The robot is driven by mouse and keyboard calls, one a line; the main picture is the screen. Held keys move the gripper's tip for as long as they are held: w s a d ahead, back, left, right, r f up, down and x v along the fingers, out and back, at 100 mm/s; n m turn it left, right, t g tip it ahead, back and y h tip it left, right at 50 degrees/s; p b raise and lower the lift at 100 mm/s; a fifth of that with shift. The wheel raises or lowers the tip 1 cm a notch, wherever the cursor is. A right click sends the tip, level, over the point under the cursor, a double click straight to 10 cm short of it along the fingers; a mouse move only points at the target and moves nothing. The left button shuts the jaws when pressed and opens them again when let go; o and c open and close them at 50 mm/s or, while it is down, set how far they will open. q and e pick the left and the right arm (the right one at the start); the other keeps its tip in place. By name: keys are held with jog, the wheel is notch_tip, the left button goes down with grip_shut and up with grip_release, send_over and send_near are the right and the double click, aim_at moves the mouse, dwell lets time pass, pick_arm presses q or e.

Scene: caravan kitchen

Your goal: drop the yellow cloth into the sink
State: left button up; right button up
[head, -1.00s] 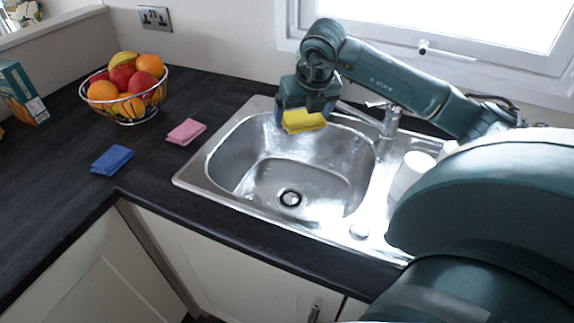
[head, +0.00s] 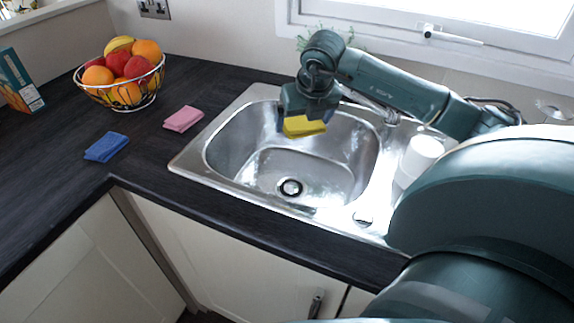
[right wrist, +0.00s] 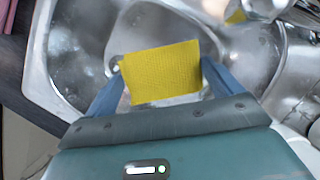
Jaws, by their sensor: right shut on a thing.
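The yellow cloth (head: 303,127) is held in my right gripper (head: 304,118), over the back part of the steel sink (head: 225,145). In the right wrist view the cloth (right wrist: 162,72) spans the space between the two blue fingers, with the sink basin (right wrist: 85,60) behind and below it. My right gripper is shut on the cloth. The drain (head: 290,188) shows in front of the cloth in the head view. The exact height of the cloth above the basin floor is hard to tell. My left gripper is not in view.
A pink cloth (head: 183,118) and a blue cloth (head: 106,147) lie on the dark counter left of the sink. A wire fruit bowl (head: 122,75) stands behind them. A white cup (head: 420,157) stands on the drainer at right. The tap is partly hidden by my arm.

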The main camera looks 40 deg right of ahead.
jog(key=o, duration=0.7)
jog(key=shift+o, duration=0.3)
jog(key=v, duration=1.3)
jog(key=shift+r, duration=0.1)
jog(key=shift+s+a, duration=0.1)
